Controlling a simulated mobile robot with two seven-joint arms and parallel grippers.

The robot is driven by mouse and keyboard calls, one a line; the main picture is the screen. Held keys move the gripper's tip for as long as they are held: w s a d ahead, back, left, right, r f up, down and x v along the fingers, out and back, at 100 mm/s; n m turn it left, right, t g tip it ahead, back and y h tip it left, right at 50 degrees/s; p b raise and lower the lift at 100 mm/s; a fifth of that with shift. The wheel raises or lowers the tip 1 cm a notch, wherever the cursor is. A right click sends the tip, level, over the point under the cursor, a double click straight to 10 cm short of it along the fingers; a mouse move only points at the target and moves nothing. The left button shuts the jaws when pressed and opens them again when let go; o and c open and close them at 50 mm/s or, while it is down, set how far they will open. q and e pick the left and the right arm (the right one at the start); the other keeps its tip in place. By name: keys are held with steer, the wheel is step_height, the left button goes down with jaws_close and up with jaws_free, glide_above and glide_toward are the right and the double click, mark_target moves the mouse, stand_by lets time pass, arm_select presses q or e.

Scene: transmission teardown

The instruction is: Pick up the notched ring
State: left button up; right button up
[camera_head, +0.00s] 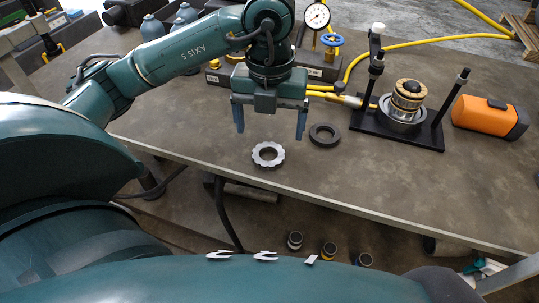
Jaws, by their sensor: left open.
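The notched ring (257,161) is a light metal ring with scalloped notches round its outer edge. It lies flat near the front edge of the table (400,185). My left gripper (270,128) hangs above and behind it with its two blue fingers spread wide and nothing between them. The gripper is apart from the ring. A plain dark ring (325,135) lies flat just to the right of the notched ring, not touching it. My right gripper does not show.
A black press stand (425,141) with a stacked gear assembly (406,101) stands to the right. An orange-and-black case (488,116) lies beyond it. A gauge (316,16) with a blue valve handle (332,40) and yellow hoses (440,39) is at the back. The table in front of the stand is clear.

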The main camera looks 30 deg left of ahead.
mark_target(268, 158)
arm_select(q)
steer(key=f, duration=0.5)
steer(key=f+p, duration=0.1)
steer(key=f, duration=0.1)
steer(key=shift+w+a+f, duration=0.3)
steer(key=shift+a+f, duration=0.05)
steer(key=shift+r, duration=0.1)
steer(key=c, duration=1.2)
